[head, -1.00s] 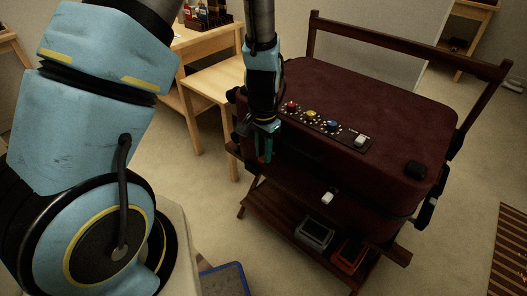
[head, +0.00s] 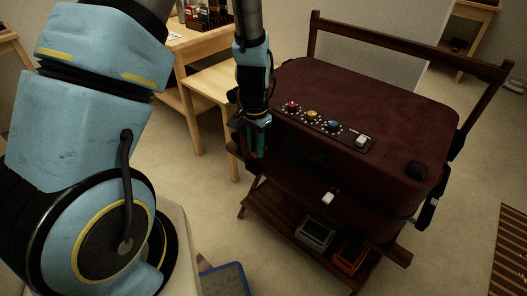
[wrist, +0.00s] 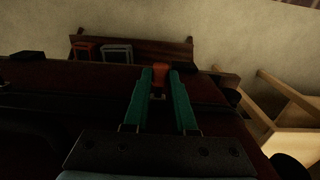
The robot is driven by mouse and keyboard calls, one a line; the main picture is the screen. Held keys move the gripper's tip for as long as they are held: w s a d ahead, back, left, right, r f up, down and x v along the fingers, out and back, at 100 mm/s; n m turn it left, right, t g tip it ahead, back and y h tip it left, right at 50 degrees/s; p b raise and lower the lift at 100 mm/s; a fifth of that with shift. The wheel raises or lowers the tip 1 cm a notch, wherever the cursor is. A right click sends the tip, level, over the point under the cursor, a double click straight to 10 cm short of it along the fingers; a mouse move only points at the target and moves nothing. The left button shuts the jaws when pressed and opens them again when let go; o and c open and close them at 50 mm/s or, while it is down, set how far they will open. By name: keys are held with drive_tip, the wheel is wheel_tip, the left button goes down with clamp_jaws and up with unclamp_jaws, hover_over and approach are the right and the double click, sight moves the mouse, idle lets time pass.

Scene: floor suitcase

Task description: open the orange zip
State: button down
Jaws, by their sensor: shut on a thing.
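The dark red suitcase (head: 380,105) lies on a wooden stand. My gripper (head: 256,150) points down at the suitcase's near left corner, in front of its side. In the wrist view, the green fingers of my gripper (wrist: 160,88) are shut on the orange zip pull (wrist: 160,72), which shows between and beyond the fingertips. In the head view the fingers hide the orange pull. A white pull (head: 328,198) sits on the suitcase's front side, right of my gripper. How far the seam is open cannot be told.
A panel with a red knob (head: 292,106), a yellow knob (head: 311,115), a blue knob (head: 333,126) and a white switch (head: 362,140) lies on the lid. A grey tray (head: 315,233) and an orange tray (head: 350,256) sit on the lower shelf. A wooden table (head: 212,84) stands behind left.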

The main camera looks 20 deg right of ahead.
drive_tip(key=w+a, duration=0.5)
drive_tip(key=w, duration=0.5)
drive_tip(key=shift+a, duration=0.25)
drive_tip(key=shift+w, duration=0.1)
drive_tip(key=c, duration=0.7)
unclamp_jaws()
drive_tip(key=shift+c, duration=0.2)
wheel_tip(320, 180, up, 11)
drive_tip(key=shift+f, duration=0.1)
